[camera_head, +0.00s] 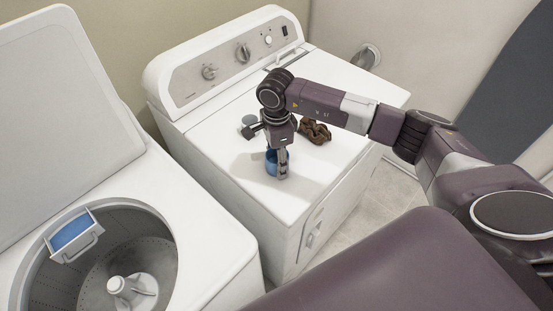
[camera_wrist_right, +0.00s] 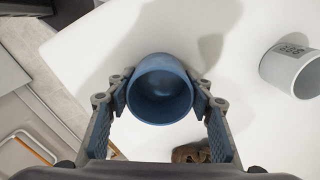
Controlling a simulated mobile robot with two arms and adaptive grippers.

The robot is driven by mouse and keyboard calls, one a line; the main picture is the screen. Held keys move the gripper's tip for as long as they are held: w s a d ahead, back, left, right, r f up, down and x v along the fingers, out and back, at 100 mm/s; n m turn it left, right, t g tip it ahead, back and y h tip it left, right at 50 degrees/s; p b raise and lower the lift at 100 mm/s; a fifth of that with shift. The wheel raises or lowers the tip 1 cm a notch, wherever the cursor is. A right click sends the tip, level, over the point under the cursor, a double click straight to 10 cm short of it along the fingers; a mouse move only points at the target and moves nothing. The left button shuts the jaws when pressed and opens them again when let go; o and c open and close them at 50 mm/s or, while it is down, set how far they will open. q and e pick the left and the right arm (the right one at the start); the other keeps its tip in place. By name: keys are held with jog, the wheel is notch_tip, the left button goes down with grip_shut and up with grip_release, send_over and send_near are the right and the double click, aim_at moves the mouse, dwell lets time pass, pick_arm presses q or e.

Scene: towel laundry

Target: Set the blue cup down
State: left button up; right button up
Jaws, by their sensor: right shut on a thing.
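The blue cup (camera_head: 272,163) is at the white top of the dryer (camera_head: 222,176), toward its front. My right gripper (camera_head: 278,168) points down and is shut on the blue cup. In the right wrist view the blue cup (camera_wrist_right: 160,90) sits between the two fingers of the right gripper (camera_wrist_right: 160,100), with its open mouth facing the camera and its inside empty. I cannot tell whether the cup's base touches the dryer top. My left gripper is not in view.
A grey cup (camera_head: 249,122) stands behind the gripper, and it also shows in the right wrist view (camera_wrist_right: 290,68). An open washer (camera_head: 205,235) stands at left. The dryer top's front left is clear.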

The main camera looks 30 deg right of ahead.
jog(key=shift+f, duration=0.1)
jog(key=o, duration=1.1)
jog(key=shift+r, duration=0.2)
jog(key=shift+w+r+b, duration=0.1)
jog(key=shift+r+b, duration=0.15)
jog(key=shift+b, duration=0.05)
notch_tip(320, 180, up, 11)
jog(key=b, duration=0.4)
jog(key=shift+r, duration=0.2)
